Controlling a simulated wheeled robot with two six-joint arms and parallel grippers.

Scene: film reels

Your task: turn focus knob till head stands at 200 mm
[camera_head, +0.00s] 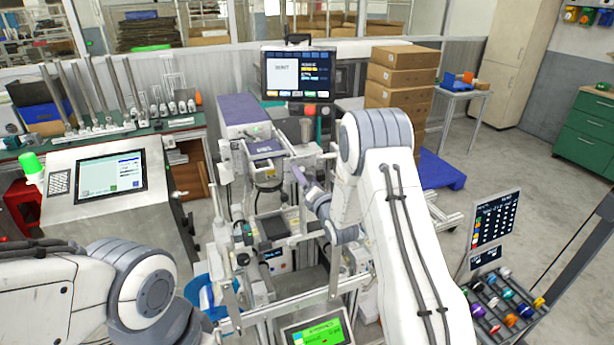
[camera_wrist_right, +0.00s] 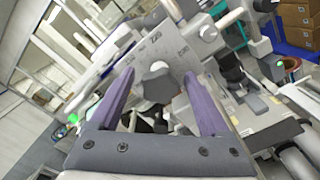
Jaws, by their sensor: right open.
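The machine (camera_head: 262,150) with a purple-topped head stands in the middle of the head view. My right gripper (camera_head: 299,176) reaches its right side from the right. In the right wrist view, the two purple fingers of my right gripper (camera_wrist_right: 158,75) are spread apart. A grey knob (camera_wrist_right: 157,84) on a light metal plate (camera_wrist_right: 172,52) shows between them, and no finger visibly grips it. I cannot make out the knob in the head view.
A small green display (camera_head: 318,333) stands at the machine's front; its text is too small to read. A monitor (camera_head: 298,75) stands behind. A console with a screen (camera_head: 112,172) is at left. Stacked cartons (camera_head: 402,75) and a tray of coloured parts (camera_head: 506,300) are at right.

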